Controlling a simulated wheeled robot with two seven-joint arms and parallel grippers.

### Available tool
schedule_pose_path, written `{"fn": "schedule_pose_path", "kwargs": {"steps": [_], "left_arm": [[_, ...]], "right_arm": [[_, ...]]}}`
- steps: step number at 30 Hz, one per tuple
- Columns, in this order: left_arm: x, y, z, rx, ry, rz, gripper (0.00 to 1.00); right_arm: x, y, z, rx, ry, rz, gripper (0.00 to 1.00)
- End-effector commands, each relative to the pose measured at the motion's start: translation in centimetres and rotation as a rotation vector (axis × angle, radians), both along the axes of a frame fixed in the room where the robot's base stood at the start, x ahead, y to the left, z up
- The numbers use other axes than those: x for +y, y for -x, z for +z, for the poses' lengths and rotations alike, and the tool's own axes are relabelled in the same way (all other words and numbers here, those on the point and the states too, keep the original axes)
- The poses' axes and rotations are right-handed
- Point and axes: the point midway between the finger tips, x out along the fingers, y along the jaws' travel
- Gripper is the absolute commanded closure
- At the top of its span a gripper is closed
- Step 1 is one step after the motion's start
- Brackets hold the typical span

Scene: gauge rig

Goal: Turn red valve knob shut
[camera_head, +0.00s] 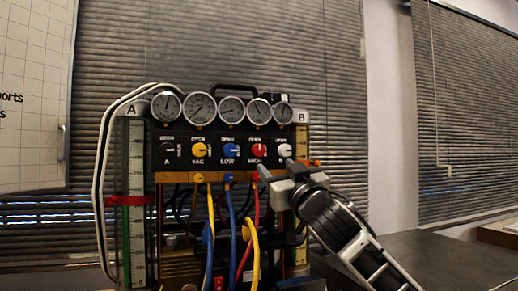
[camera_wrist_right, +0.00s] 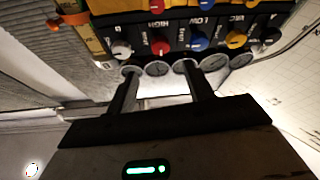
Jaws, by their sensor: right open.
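The red valve knob (camera_head: 259,150) sits on the black front panel of the gauge rig, between a blue knob (camera_head: 230,150) and a white knob (camera_head: 285,150). My right gripper (camera_head: 276,168) is just below and right of the red knob in the head view, its jaws open. In the right wrist view the rig appears upside down. The red knob (camera_wrist_right: 160,46) lies just beyond the gap between the two open fingertips (camera_wrist_right: 160,70), and nothing shows between them. I cannot tell whether a finger touches the panel. My left gripper is not in view.
Several round gauges (camera_head: 231,109) line the rig's top. A yellow knob (camera_head: 198,150) and a black knob (camera_head: 167,150) are further left. Yellow, blue and red hoses (camera_head: 231,225) hang below the panel. A grey tabletop (camera_head: 450,262) extends right.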

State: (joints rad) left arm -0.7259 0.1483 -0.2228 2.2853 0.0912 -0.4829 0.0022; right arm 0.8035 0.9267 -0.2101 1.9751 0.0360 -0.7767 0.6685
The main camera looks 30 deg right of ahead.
Motion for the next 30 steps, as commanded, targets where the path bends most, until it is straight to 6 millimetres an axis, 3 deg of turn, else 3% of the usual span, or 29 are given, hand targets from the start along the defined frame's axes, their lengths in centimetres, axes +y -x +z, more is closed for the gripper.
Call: {"fn": "schedule_pose_path", "kwargs": {"steps": [9,15,28,30], "left_arm": [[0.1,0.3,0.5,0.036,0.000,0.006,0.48],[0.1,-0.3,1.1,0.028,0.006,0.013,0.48],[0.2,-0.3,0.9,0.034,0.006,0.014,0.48],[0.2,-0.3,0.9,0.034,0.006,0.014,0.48]], "right_arm": [[-1.1,-6.3,3.0,0.000,-0.001,-0.001,0.48],[-1.5,-8.8,3.7,0.001,-0.001,0.000,0.48],[-1.6,-9.6,3.9,0.000,0.001,0.001,0.48],[-1.6,-9.6,3.9,0.000,0.001,0.001,0.67]]}}
